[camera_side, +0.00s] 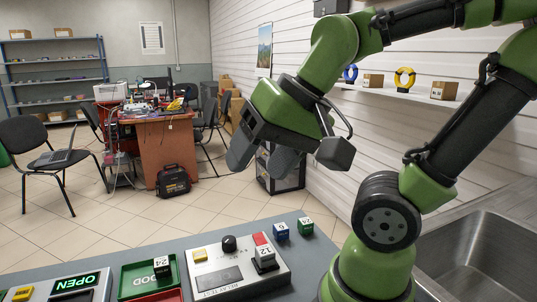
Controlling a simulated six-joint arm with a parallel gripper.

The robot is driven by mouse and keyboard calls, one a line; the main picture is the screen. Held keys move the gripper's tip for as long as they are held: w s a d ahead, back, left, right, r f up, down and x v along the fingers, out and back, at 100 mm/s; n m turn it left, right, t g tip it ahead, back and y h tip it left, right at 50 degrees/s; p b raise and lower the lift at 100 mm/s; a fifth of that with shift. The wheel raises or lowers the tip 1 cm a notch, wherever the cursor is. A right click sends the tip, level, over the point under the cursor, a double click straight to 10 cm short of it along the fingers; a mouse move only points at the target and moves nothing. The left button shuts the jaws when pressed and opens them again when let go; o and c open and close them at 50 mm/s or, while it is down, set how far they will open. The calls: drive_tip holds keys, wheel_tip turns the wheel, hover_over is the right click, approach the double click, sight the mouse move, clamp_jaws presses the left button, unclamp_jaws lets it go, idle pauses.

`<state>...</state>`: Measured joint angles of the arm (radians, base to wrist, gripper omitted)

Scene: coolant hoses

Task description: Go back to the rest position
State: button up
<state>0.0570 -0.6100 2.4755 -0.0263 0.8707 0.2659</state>
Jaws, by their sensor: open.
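My gripper (259,169) hangs in the air above and behind the bench, at the end of my green arm. Its two dark grey fingers point down and stand apart. Nothing shows between them. Below it on the grey bench (318,243) is a white tester box (222,277) with a black knob, a yellow button and a red patch. A cube marked 12 (264,257) sits on a dark seat on the box. A cube marked 24 (161,265) is in the green tray (137,284).
A metal sink (480,252) is at the right. The air around my gripper looks clear.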

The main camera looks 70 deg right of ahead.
drive_tip(key=n, duration=0.1)
drive_tip(key=s+a+r+n+t, duration=0.1)
drive_tip(key=n, duration=0.1)
drive_tip(key=shift+s+a+r+n+y, duration=0.1)
drive_tip(key=shift+s+a+n+y, duration=0.1)
drive_tip(key=shift+s+n+y, duration=0.1)
